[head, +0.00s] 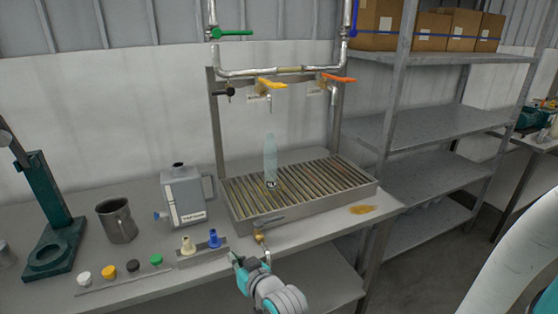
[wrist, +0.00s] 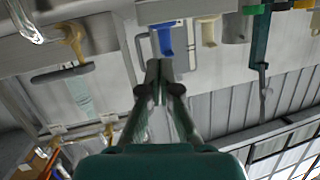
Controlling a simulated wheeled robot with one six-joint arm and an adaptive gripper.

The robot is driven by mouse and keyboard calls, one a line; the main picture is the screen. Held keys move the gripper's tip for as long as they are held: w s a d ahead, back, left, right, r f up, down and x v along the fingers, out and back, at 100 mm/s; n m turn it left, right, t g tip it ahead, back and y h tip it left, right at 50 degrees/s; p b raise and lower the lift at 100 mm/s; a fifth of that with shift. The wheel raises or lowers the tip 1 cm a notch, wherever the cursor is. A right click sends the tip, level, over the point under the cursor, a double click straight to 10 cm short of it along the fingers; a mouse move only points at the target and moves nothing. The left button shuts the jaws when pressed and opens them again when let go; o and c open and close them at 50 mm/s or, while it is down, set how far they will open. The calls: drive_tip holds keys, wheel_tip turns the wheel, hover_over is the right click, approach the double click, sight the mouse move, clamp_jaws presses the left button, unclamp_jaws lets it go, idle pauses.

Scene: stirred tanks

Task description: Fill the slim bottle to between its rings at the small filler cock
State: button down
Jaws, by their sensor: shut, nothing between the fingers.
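The slim bottle (head: 270,160), pale and translucent with a dark mark low on it, stands upright on the slatted drip tray (head: 300,215). In the head view it appears below the spout of the yellow-handled cock (head: 271,84); a gap separates them. Its rings and any liquid level are too small to tell. An orange-handled cock (head: 339,78) is to the right, and a small dark tap (head: 229,92) to the left. My gripper (head: 235,258) is shut and empty at the table's front edge, well away from the bottle, which also shows in the wrist view (wrist: 82,97).
A grey-handled brass drain valve (head: 260,237) juts from the tray's front, close to my gripper. Blue (head: 213,238) and cream (head: 187,245) funnels, a grey can (head: 186,200), a metal jug (head: 117,220) and several caps stand left. A brown spill (head: 362,209) lies right.

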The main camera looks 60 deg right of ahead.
drive_tip(key=w+d+r+m+h, duration=0.1)
drive_tip(key=w+d+r, duration=0.2)
drive_tip(key=d+r, duration=0.65)
drive_tip(key=w+d+r+h, duration=0.1)
drive_tip(key=w+d+r, duration=0.2)
drive_tip(key=d+r, duration=0.65)
drive_tip(key=s+d+r, duration=0.2)
drive_tip(key=r, duration=0.7)
drive_tip(key=s+d+r+g, duration=0.1)
drive_tip(key=s+d+r, duration=0.1)
drive_tip(key=r, duration=0.8)
drive_tip(key=s+d+r+h, duration=0.1)
drive_tip(key=s+d+r, duration=0.1)
drive_tip(key=r, duration=0.8)
drive_tip(key=shift+s, duration=0.65)
drive_tip(key=shift+d, duration=0.15)
